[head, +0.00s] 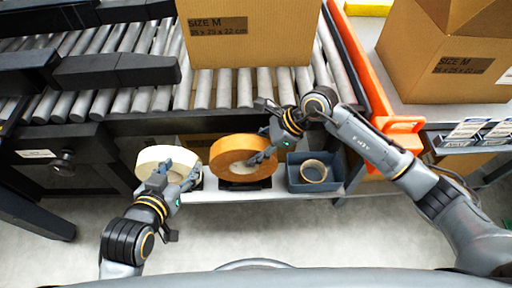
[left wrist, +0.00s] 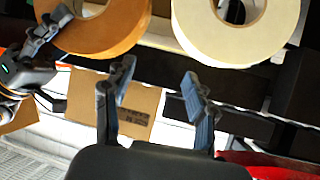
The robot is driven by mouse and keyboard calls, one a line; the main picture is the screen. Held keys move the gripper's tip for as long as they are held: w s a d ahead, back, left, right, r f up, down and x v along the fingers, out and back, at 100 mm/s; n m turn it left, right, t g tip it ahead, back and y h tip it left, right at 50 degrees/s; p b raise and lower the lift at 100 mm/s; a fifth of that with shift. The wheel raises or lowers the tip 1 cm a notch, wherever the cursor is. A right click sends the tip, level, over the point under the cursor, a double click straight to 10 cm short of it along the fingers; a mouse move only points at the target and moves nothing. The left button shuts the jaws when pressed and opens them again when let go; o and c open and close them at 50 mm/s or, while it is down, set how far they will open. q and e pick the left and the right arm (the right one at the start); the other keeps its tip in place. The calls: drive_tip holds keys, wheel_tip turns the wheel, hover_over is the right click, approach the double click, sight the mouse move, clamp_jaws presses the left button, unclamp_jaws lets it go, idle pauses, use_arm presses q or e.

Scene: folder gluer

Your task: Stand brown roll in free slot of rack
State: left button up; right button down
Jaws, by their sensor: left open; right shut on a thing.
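The brown roll (head: 228,148) stands upright over a black rack (head: 262,184) on a low shelf. My right gripper (head: 264,146) is shut on its right side. In the left wrist view, the brown roll (left wrist: 120,35) is at the upper left, with my right gripper at its left edge. I cannot tell whether the roll rests fully in a slot. A cream roll (head: 150,157) stands to its left and also shows in the left wrist view (left wrist: 186,25). My left gripper (head: 178,172) is open in front of the cream roll; its fingers (left wrist: 155,82) are apart and empty.
A blue-grey bin (head: 296,185) holding a small tan roll (head: 313,171) sits right of the rack. A roller conveyor (head: 150,98) with a cardboard box (head: 250,38) runs behind. An orange rail (head: 358,70) stands at the right. Floor in front is clear.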

drive_tip(key=shift+f+b, duration=0.25)
drive_tip(key=shift+b, duration=0.05)
use_arm(q)
drive_tip(key=w+r+t, duration=0.1)
drive_tip(key=w+r, duration=0.1)
drive_tip(key=r, duration=0.1)
drive_tip(key=shift+d+t+h, duration=0.3)
drive_tip(key=shift+d+t, duration=0.1)
use_arm(e)
drive_tip(key=shift+f, duration=0.1)
idle(0.5)
drive_tip(key=shift+f+b, duration=0.3)
drive_tip(key=shift+b, duration=0.05)
drive_tip(key=shift+f+b, duration=0.45)
drive_tip(key=shift+f, duration=0.1)
use_arm(q)
wheel_tip(320, 180, up, 9)
drive_tip(key=w+d+t+h, duration=0.1)
drive_tip(key=t+h, duration=0.1)
drive_tip(key=t, duration=0.4)
drive_tip(key=shift+w+d+r+b, duration=0.15)
drive_tip(key=shift+d+r+b, duration=0.05)
drive_tip(key=shift+d+b, duration=0.2)
use_arm(e)
drive_tip(key=shift+f, duration=0.45)
idle(0.3)
